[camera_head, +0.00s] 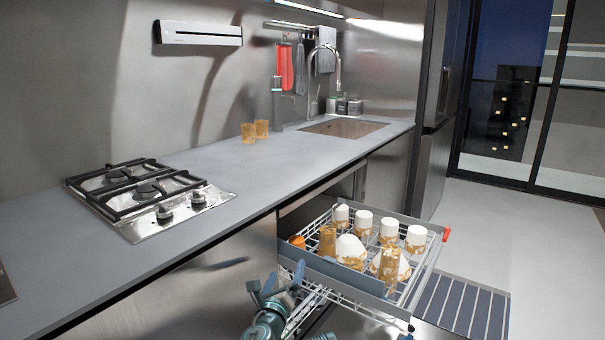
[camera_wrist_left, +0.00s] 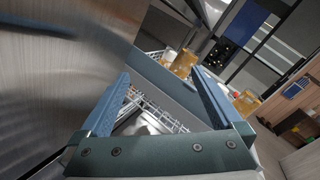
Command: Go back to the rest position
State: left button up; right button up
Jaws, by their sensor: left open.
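My left gripper (camera_head: 275,277) is low in the head view, in front of the cabinet face and beside the left end of the pulled-out dish rack drawer (camera_head: 349,274). Its two fingers are spread with nothing between them. In the left wrist view, the blue fingers of the left gripper (camera_wrist_left: 160,73) stand wide apart, with the wire rack and the drawer's grey side panel seen beyond them. I cannot make out my right gripper in either view.
The drawer holds white-and-amber cups (camera_head: 364,220), bowls (camera_head: 350,248) and amber glasses (camera_head: 327,240). A striped runner (camera_head: 465,305) lies right of the drawer; floor beyond is clear.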

pick_arm(q)
jog(key=s+a+f+n+g+y, duration=0.35)
jog(key=f+n, duration=0.25)
jog(key=n, duration=0.3)
jog(key=s+a+f+n+g+y, duration=0.2)
jog(key=a+f+n+g+y, duration=0.15)
jog(key=f+n, duration=0.35)
jog(key=s+d+f+n+g+h, duration=0.1)
jog(key=s+d+f+n+g, duration=0.1)
jog(key=s+f+n+g, duration=0.5)
jog(key=s+d+f+n+g+h, duration=0.1)
jog(key=s+d+n+g+h, duration=0.2)
jog(key=s, duration=0.7)
notch_tip(320, 180, up, 34)
jog(key=s+n+y+p, duration=0.1)
jog(key=p, duration=3.3)
jog(key=shift+d+g+p, duration=0.15)
jog(key=shift+g+p, duration=0.15)
jog(key=shift+g, duration=0.1)
